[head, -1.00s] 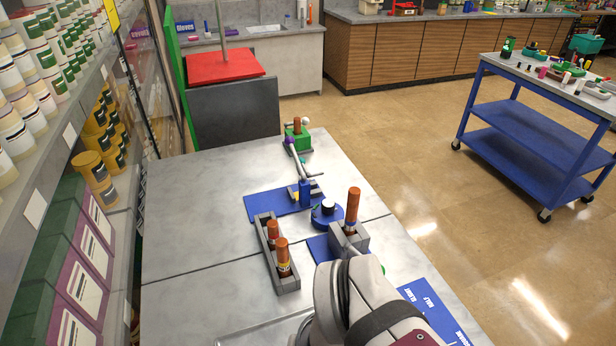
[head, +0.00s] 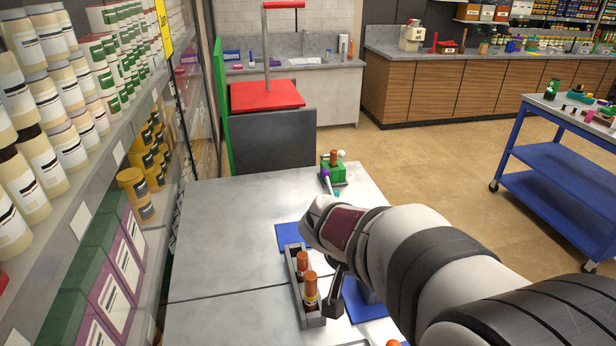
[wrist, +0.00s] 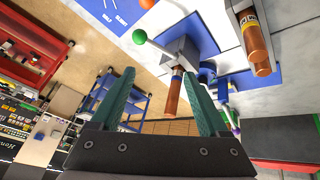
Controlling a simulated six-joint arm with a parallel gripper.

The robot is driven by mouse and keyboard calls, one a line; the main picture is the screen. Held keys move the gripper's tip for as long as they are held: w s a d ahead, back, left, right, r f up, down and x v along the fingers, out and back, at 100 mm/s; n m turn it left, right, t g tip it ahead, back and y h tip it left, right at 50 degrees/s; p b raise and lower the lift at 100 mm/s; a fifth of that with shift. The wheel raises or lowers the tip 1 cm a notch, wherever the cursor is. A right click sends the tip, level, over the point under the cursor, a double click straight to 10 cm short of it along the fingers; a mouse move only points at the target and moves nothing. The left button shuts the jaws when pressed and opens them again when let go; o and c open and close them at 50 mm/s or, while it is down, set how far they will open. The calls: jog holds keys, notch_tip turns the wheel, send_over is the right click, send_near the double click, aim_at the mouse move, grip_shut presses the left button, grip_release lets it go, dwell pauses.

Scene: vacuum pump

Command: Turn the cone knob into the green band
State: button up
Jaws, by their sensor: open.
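My gripper (wrist: 158,73) is open and empty in the wrist view, its two green fingers spread wide. An orange cylinder (wrist: 174,95) held by a grey block (wrist: 182,50) shows between and beyond the fingers; I cannot tell the distance. In the head view, my arm covers the middle of the table, and a dark part of my gripper hangs beside the grey rack. I cannot pick out the cone knob or a green band for certain. A blue round part (wrist: 207,70) shows behind the right finger. A green device (head: 336,178) with an orange top stands at the table's far end.
A grey rack (head: 312,321) holds two orange cylinders (head: 309,288). Blue mats (head: 287,236) lie on the grey table (head: 225,260). A green ball (wrist: 139,36) sits near the grey block. Shelves line the left. The table's left part is clear.

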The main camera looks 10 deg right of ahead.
jog(key=w+d+f+t+h, duration=0.15)
jog(key=w+f, duration=0.25)
jog(key=w, duration=0.5)
jog(key=w+f+t+y, duration=0.1)
jog(key=w+f+t, duration=0.2)
jog(key=w, duration=0.6)
jog(key=shift+g+h, duration=0.25)
jog(key=x, duration=1.5)
jog(key=shift+d+f, duration=0.15)
